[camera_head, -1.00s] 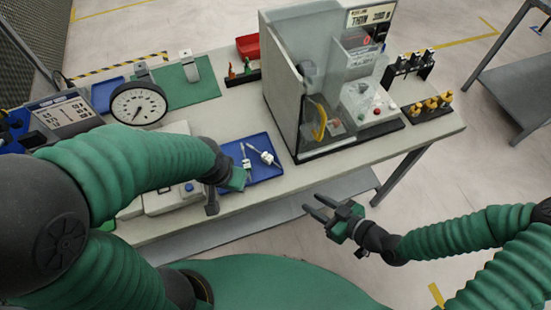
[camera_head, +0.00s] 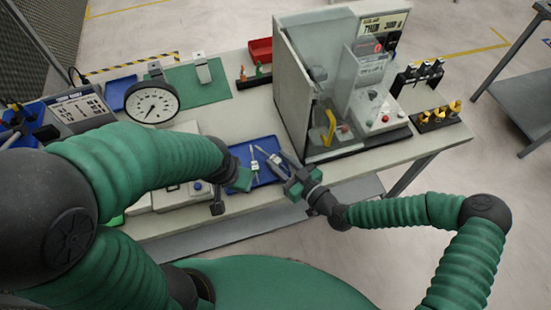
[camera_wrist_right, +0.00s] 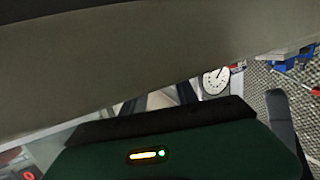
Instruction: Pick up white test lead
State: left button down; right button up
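A blue tray (camera_head: 238,152) lies at the front of the grey-white bench and holds small white lead-like pieces. One white test lead (camera_head: 256,158) lies in the tray's middle; another pale piece beside it is partly covered by my right gripper. My right gripper (camera_head: 283,162) reaches over the tray's right edge, its fingers apart and pointing up-left. I cannot tell whether it touches anything. In the right wrist view, the leads do not show.
A clear-walled test enclosure (camera_head: 310,100) stands right behind the tray. A round dial gauge (camera_head: 151,104) and a green mat (camera_head: 190,85) are at the back left. The gauge also shows in the right wrist view (camera_wrist_right: 216,81). A rack with yellow pieces (camera_head: 437,116) sits at the bench's right end.

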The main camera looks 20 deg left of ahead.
jog(key=shift+x, duration=0.8)
jog(key=shift+s, duration=0.1)
grip_shut()
jog(key=shift+r, duration=0.1)
